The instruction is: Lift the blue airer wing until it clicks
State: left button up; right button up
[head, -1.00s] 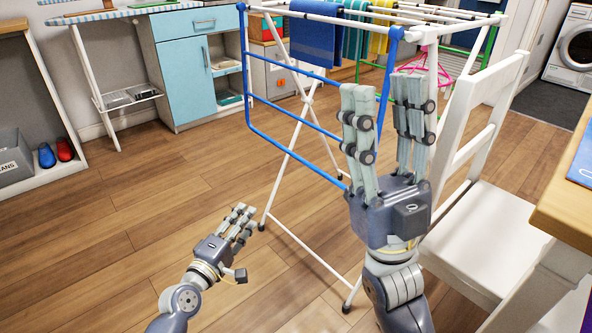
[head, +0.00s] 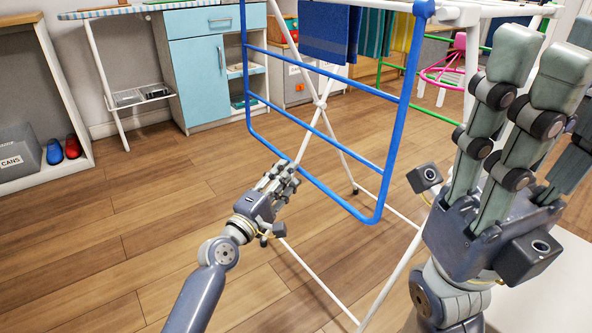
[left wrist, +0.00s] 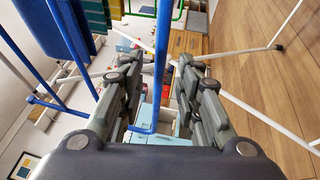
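The blue airer wing (head: 387,172) hangs down from the near side of the white airer, its lower bar lowest at the right corner. My left gripper (head: 284,172) is at the middle of that lower bar. In the left wrist view a blue bar (left wrist: 161,65) of the wing runs between the two sets of fingers (left wrist: 158,85), which stand apart on either side of it. The left gripper is open; whether it touches the bar I cannot tell. My right gripper (head: 548,105) is large in the right foreground, fingers upright and apart, holding nothing visible.
A blue cloth (head: 325,30) hangs on the airer's top rails. The airer's white legs (head: 312,285) cross the floor beside my left arm. A blue cabinet (head: 199,80) stands behind, and a shelf with shoes (head: 72,147) is at the left. The wooden floor between is clear.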

pick_arm(q)
jog(key=shift+b+x, duration=0.65)
jog(key=shift+x, duration=1.65)
grip_shut()
